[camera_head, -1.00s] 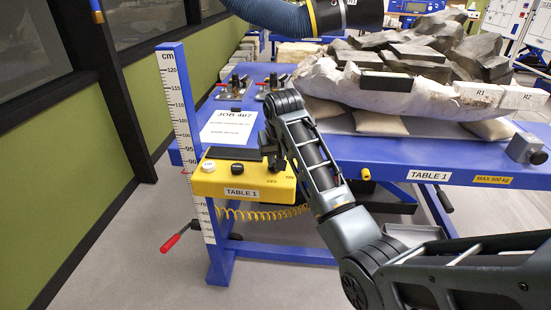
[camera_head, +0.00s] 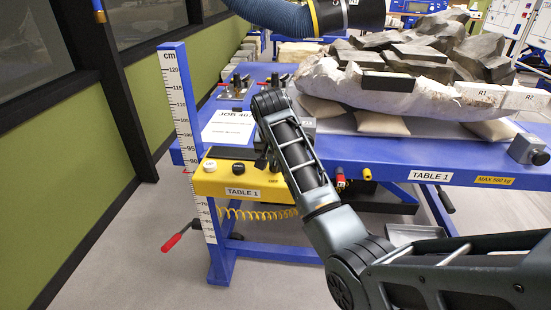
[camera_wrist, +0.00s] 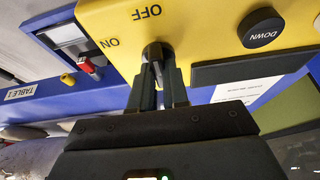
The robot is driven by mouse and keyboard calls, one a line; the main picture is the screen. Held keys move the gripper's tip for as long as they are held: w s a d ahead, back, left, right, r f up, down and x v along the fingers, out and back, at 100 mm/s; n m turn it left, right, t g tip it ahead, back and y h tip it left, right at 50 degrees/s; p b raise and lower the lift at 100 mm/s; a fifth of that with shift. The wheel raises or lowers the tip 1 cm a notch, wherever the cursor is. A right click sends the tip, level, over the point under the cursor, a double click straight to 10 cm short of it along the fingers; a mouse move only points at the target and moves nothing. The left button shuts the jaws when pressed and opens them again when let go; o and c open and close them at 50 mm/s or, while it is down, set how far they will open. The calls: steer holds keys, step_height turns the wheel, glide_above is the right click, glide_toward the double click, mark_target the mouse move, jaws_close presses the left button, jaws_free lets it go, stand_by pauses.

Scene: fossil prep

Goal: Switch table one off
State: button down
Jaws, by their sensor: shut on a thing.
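The yellow control box (camera_head: 226,182) labelled TABLE 1 sits on the front left edge of the blue table (camera_head: 398,160). My gripper (camera_head: 265,160) is over the right end of the box. In the wrist view my gripper (camera_wrist: 160,62) is shut on a small dark rotary switch (camera_wrist: 156,50), one finger on each side. OFF is printed above the switch and ON to its left. The fingers hide most of the switch, so its exact pointing is unclear. The round black DOWN button (camera_wrist: 262,29) is to the right; a white button (camera_head: 210,165) is at the box's left end.
A black strip (camera_wrist: 245,69) lies on the box close to my fingers. A large pale jacketed block with dark rocks (camera_head: 400,88) rests on the table. A height scale (camera_head: 180,110) stands at the left. A coiled yellow hose (camera_head: 255,213) hangs below the box.

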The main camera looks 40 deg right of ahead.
steer(key=c, duration=1.1)
jaws_free()
steer(key=shift+b+v, duration=0.5)
steer(key=shift+v, duration=3.45)
